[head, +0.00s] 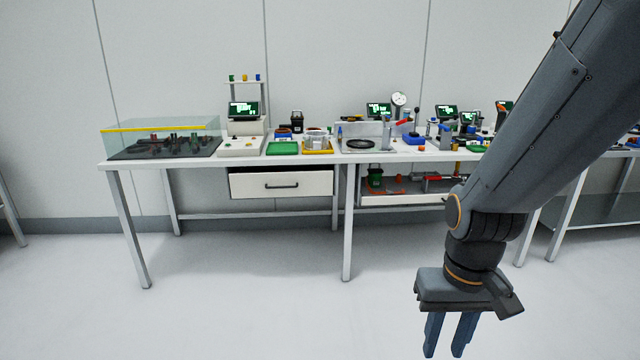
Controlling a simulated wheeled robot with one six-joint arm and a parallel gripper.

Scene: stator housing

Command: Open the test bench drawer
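The white test bench (130,163) stands on grey legs against the wall. My gripper (447,338) hangs pointing down in the lower right, in front of the bench and well apart from the drawer. Its two fingers are spread with a gap between them, and nothing shows in it.
A glass-covered dark fixture (165,142), a green tray (283,148) and several small monitors stand on the bench top. A bench leg (348,240) stands between. Floor before the drawer is clear.

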